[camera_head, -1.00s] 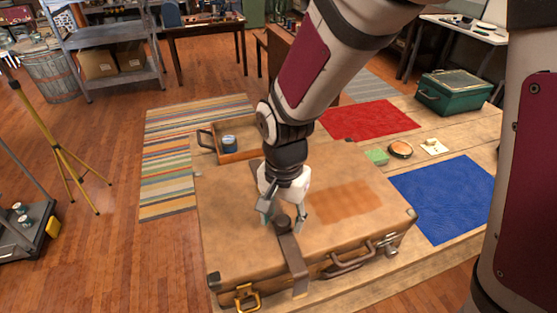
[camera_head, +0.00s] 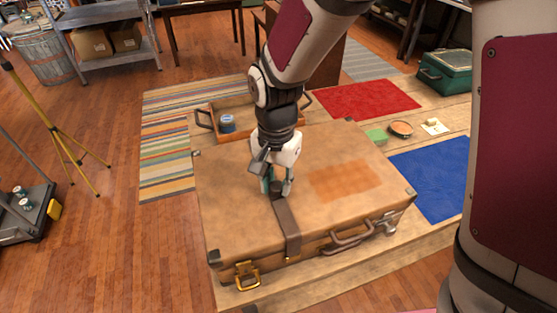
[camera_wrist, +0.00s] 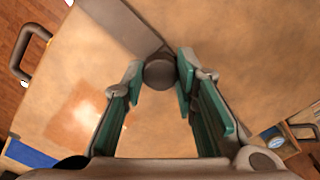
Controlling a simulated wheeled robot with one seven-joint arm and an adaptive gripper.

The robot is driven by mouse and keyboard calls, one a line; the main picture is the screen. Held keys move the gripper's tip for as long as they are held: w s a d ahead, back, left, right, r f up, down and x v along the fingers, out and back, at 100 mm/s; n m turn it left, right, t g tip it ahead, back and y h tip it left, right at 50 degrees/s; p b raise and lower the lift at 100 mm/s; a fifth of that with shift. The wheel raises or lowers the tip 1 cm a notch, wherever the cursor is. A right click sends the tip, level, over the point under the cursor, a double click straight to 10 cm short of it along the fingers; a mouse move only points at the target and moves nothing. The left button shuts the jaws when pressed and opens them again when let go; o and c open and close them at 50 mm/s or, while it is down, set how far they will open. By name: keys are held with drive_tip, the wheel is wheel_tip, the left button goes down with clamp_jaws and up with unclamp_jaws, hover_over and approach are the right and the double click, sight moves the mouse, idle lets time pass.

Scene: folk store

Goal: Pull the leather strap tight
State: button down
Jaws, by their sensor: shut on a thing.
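The brown suitcase (camera_head: 235,200) lies flat on a low wooden platform. A dark leather strap (camera_head: 287,222) runs over its lid from the front edge toward the middle and ends in a dark round knob (camera_head: 276,188). My gripper (camera_head: 276,186) points down at the lid and is shut on this knob. In the wrist view, the green finger pads of my gripper (camera_wrist: 160,75) stand on both sides of the knob (camera_wrist: 160,72), and the strap (camera_wrist: 118,25) runs off to the upper left. A brass buckle (camera_head: 246,274) and a handle (camera_head: 350,238) sit on the suitcase front.
Behind the suitcase is an open wooden tray (camera_head: 242,133) with a blue tin (camera_head: 227,123). To the right are a blue mat (camera_head: 435,180), a red mat (camera_head: 365,98) and a green box (camera_head: 447,72). The lid around the strap is clear.

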drive_tip(key=shift+w+a, duration=0.1)
drive_tip(key=shift+w, duration=0.1)
drive_tip(key=c, duration=1.2)
unclamp_jaws()
drive_tip(key=shift+w, duration=0.1)
drive_tip(key=shift+c, duration=0.2)
wheel_tip(320, 180, up, 12)
